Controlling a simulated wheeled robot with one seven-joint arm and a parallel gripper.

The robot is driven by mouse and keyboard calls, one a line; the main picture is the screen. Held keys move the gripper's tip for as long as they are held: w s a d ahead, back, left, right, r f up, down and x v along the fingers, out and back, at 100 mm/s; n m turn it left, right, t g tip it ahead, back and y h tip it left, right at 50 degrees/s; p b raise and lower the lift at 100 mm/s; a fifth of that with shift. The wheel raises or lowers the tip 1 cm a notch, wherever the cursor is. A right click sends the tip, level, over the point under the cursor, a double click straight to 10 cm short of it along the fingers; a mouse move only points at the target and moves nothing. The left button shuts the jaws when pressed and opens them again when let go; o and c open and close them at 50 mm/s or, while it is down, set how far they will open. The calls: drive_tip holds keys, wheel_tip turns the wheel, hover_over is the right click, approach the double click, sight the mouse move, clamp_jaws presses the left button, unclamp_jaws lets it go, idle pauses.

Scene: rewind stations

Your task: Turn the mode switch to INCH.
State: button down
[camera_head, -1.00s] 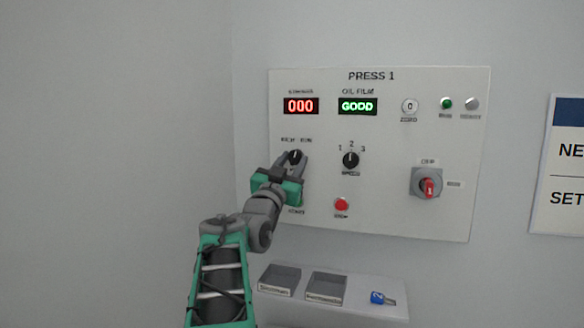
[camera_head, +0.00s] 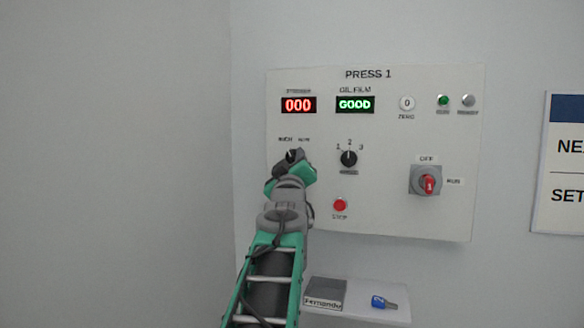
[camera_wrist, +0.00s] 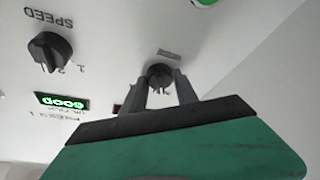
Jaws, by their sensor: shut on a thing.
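The mode switch (camera_head: 291,155) is a small black knob on the PRESS 1 panel (camera_head: 400,130), below the red counter display, with small INCH and RUN labels above it. My gripper (camera_head: 290,160) is shut on this knob at the panel. In the wrist view the mode switch (camera_wrist: 160,74) sits between the two grey fingers of my gripper (camera_wrist: 162,88). That view is upside down. The knob's pointer is mostly covered by the fingers, so I cannot tell exactly where it points.
The black speed knob (camera_head: 349,158) is right of my gripper, with a red stop button (camera_head: 340,205) below it. A grey switch with a red handle (camera_head: 428,182) is farther right. A shelf below holds a grey tray (camera_head: 325,294) and a blue-tagged key (camera_head: 383,302).

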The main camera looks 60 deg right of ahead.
drive_tip(key=shift+n+t, duration=0.4)
drive_tip(key=shift+n, duration=0.1)
drive_tip(key=c, duration=0.9)
unclamp_jaws()
drive_tip(key=shift+c, duration=0.2)
drive_tip(key=b+v, duration=0.2)
drive_tip(key=v, duration=0.5)
drive_tip(key=shift+s+a+b, duration=0.2)
drive_tip(key=shift+a+b, duration=0.15)
drive_tip(key=shift+b, duration=0.05)
